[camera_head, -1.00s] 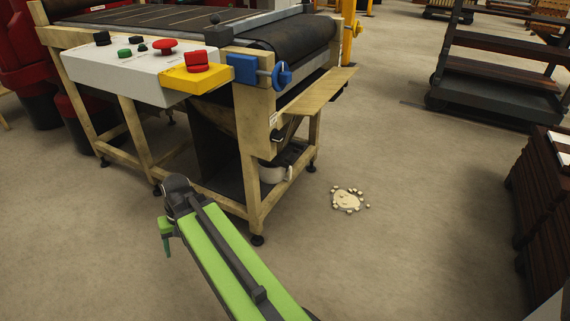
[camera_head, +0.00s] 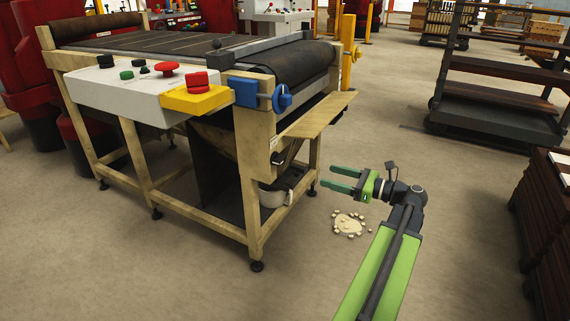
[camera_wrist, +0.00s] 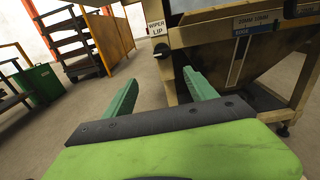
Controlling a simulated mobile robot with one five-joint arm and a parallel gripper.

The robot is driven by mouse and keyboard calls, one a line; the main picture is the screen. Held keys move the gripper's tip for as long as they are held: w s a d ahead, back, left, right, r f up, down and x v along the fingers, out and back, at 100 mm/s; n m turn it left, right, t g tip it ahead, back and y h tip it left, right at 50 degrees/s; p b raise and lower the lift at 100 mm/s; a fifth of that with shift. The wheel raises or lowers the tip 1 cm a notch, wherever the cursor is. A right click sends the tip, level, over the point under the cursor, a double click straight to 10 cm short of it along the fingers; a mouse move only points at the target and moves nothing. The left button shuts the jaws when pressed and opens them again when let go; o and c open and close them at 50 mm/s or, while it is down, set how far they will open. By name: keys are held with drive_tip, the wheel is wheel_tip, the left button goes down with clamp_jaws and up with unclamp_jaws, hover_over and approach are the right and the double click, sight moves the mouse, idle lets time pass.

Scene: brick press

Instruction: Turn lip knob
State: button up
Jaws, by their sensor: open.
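A press-like machine with a wooden frame (camera_head: 246,175) stands at left centre in the head view. A blue round knob (camera_head: 282,98) sits beside a blue block (camera_head: 245,92) on its near corner. A small black fitting (camera_head: 278,158) is lower on the corner post. In the wrist view, a "WIPER LIP" label (camera_wrist: 155,27) is on the frame; I cannot tell which part is the lip knob. My gripper (camera_head: 328,178) is open and empty, right of the post and below the knob, apart from both. Its green fingers also show in the wrist view (camera_wrist: 160,78).
A wooden shelf (camera_head: 318,114) juts out above my gripper. A white pot (camera_head: 271,194) stands inside the frame's lower part. A pale spill (camera_head: 348,225) with crumbs lies on the floor. Dark racks stand right; floor between is clear.

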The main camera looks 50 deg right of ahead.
sight(283, 160)
drive_tip(key=x, duration=1.6)
drive_tip(key=shift+w+d+r, duration=0.2)
drive_tip(key=shift+w+r, duration=0.1)
drive_tip(key=shift+r, duration=0.05)
drive_tip(key=shift+c, duration=0.3)
